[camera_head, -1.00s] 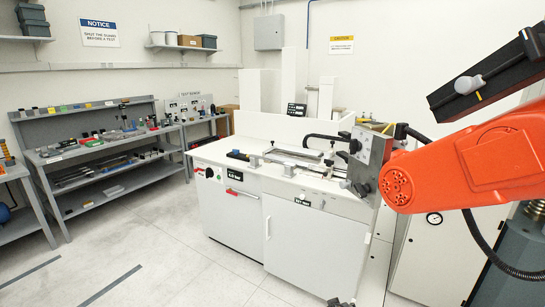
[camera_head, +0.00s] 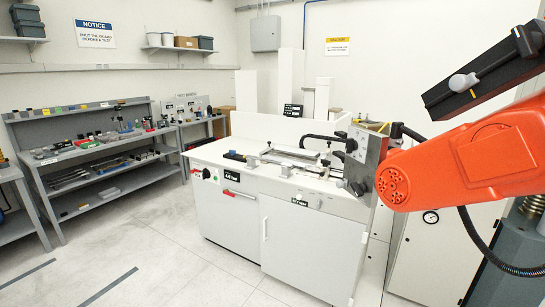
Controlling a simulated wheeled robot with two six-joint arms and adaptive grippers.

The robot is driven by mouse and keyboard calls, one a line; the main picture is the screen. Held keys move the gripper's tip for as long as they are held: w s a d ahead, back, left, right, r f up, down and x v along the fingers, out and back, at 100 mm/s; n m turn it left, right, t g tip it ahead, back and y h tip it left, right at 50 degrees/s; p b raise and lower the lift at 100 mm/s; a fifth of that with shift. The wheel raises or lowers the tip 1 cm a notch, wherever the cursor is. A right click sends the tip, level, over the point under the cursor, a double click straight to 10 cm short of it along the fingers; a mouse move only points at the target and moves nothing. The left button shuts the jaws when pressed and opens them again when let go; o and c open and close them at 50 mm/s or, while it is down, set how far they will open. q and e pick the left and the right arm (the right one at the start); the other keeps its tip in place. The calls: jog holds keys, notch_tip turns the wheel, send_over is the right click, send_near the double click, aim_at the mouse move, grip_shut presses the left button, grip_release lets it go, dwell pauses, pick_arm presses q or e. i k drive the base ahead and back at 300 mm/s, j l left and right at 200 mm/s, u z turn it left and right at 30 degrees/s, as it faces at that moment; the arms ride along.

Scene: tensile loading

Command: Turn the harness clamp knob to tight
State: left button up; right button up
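A black bar-shaped block (camera_head: 490,75) sits above an orange industrial arm (camera_head: 465,165) at the right. On its face is a light grey knob with a stubby handle (camera_head: 463,83), which looks like the harness clamp knob. The handle points to the lower left. A short yellow mark (camera_head: 474,93) lies just beside it on the block. Any tight label is too small to read. Neither of my grippers shows in the head view, and nothing touches the knob.
A white bench cabinet (camera_head: 305,238) with fixtures on top stands in the middle. The orange arm ends in a grey metal block (camera_head: 368,155) over its right end. A black cable (camera_head: 478,245) hangs below the arm. Grey shelving (camera_head: 90,175) stands left; the left floor is clear.

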aim_at(529, 43)
jog(key=z, duration=1.25)
